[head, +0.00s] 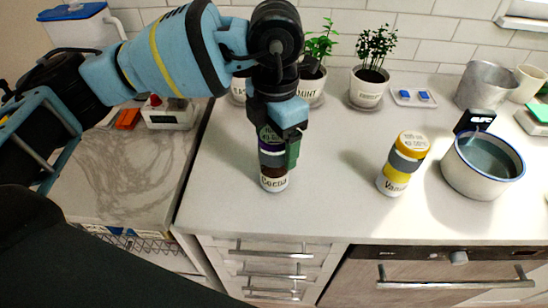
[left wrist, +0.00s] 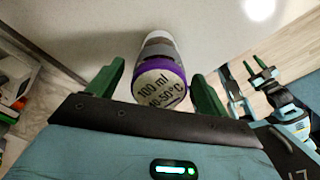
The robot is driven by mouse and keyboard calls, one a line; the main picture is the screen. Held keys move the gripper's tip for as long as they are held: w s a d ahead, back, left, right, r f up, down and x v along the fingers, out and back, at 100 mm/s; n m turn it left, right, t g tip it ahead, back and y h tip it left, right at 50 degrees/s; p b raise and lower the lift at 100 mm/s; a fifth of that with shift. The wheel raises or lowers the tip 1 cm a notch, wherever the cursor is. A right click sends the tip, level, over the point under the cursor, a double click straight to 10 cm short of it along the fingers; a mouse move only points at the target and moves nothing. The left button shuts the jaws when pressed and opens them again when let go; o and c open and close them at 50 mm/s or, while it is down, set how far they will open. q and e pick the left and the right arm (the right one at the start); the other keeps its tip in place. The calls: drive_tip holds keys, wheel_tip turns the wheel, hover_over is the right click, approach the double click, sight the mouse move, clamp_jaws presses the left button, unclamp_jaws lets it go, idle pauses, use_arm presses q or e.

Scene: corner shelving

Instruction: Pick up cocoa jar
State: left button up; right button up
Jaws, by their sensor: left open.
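The cocoa jar (head: 273,180) stands upright on the white counter, with "Cocoa" on its white lower label and a purple and grey upper part. In the left wrist view the jar's lid (left wrist: 160,84), with a purple rim, shows between the fingers. My left gripper (head: 282,148) is directly above and around the top of the jar. Its green fingers (left wrist: 165,90) are open on either side of the lid, with a visible gap at the right finger. The gripper hides part of the jar's top in the head view. My right gripper is not in the head view.
A vanilla jar (head: 402,164) with a yellow lid stands to the right, beside a white pot (head: 452,172). Potted plants (head: 370,88) and a small tray (head: 414,97) stand at the back. The counter (head: 335,205) is clear between the two jars.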

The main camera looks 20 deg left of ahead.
use_arm(q)
drive_tip(key=shift+f, duration=1.3)
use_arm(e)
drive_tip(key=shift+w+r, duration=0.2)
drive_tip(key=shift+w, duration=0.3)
use_arm(q)
drive_tip(key=shift+c, duration=0.5)
drive_tip(key=c, duration=1.1)
drive_tip(key=shift+c, duration=0.2)
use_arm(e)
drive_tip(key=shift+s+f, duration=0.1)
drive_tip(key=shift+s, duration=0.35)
use_arm(q)
drive_tip(key=shift+r, duration=0.1)
